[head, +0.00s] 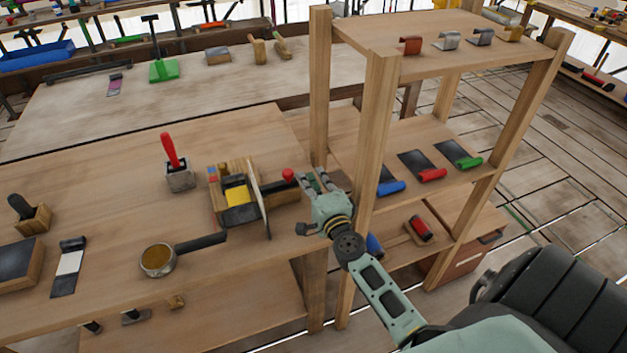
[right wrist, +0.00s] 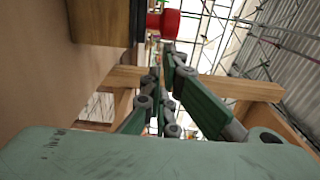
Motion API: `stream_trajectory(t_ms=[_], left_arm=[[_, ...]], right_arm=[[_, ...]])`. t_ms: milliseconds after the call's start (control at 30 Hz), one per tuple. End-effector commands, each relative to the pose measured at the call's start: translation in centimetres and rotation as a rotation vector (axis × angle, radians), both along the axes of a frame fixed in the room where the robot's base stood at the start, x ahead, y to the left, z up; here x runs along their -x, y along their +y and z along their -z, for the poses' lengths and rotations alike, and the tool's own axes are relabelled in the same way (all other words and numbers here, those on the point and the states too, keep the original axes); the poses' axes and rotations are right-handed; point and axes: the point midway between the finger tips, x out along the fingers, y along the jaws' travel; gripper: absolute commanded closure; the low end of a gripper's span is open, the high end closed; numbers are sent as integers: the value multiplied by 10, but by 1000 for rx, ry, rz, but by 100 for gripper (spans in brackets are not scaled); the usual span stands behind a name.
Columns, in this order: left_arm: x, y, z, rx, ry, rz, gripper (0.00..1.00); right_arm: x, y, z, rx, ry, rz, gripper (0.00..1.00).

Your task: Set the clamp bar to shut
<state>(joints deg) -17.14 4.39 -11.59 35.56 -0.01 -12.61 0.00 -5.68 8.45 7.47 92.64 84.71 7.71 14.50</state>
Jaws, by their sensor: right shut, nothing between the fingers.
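A small wooden fixture (head: 238,212) with a yellow block (head: 237,195) and an upright pale plate (head: 259,198) stands on the workbench. A dark bar (head: 277,183) ending in a red knob (head: 288,175) is on its right side; I take this as the clamp bar. The red knob also shows at the top of the right wrist view (right wrist: 168,22). My right gripper (head: 311,180) is just right of the knob, shut and empty, with a small gap visible between them. The bar's far end is hidden behind the plate. My left gripper is not in view.
A wooden shelf rack (head: 377,130) stands close to the right of my right gripper, its posts near the arm. A pan (head: 158,261) and a red-handled tool (head: 171,152) are on the workbench. Bare wood lies left of the fixture.

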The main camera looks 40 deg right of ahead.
Motion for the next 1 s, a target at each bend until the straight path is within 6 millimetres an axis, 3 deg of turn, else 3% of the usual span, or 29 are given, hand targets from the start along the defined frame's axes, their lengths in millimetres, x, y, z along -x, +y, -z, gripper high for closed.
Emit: stream_trajectory(t_ms=[167, 533, 1000], left_arm=[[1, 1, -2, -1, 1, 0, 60], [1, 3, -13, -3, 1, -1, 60], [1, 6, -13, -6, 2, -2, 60]], right_arm=[[-1, 7, 0, -3, 0, 0, 100], [-20, 83, 0, -3, 0, -2, 100], [-22, 92, 0, 0, -1, -2, 100]])
